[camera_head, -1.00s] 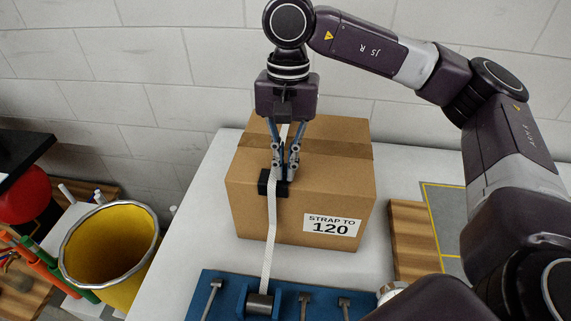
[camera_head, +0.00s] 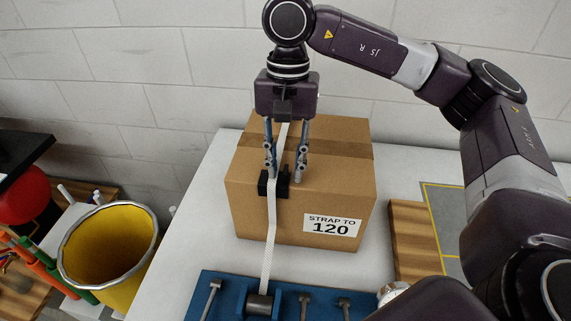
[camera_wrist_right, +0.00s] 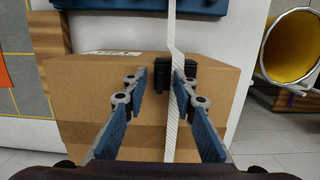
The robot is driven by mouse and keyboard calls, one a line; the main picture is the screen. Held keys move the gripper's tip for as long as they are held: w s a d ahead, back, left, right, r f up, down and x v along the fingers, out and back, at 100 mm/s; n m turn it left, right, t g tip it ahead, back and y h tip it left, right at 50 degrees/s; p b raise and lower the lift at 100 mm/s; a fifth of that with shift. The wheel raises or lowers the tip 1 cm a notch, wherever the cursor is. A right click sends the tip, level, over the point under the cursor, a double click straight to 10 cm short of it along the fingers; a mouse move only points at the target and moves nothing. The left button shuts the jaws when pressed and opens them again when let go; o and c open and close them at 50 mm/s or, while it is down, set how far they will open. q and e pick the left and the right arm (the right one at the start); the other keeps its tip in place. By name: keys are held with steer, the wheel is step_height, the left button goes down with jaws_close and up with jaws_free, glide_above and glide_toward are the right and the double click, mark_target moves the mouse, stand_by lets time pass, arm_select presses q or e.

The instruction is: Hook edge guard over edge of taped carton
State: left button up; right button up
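The taped carton (camera_head: 290,208) stands on the white table with brown tape across its top and a "STRAP TO 120" label. The black edge guard (camera_head: 283,186) sits on the carton's top front edge and also shows in the wrist view (camera_wrist_right: 191,69). A white strap (camera_head: 270,225) rises up the front, passes over the guard and runs back across the top. My right gripper (camera_head: 284,173) is open above the carton, pointing down, with the strap between its fingers; it also shows in the wrist view (camera_wrist_right: 160,85). The guard is beyond its fingertips, apparently unheld. My left gripper is out of view.
A blue fixture (camera_head: 228,285) with a strap roller and several metal pegs stands in front of the carton. A yellow bin (camera_head: 108,255) is at the left. A wooden board (camera_head: 413,240) lies right of the carton. A wall stands behind.

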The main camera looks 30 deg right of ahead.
step_height(320, 180, up, 12)
steer(key=w, duration=0.1)
steer(key=shift+d, duration=0.45)
steer(key=shift+f, duration=0.15)
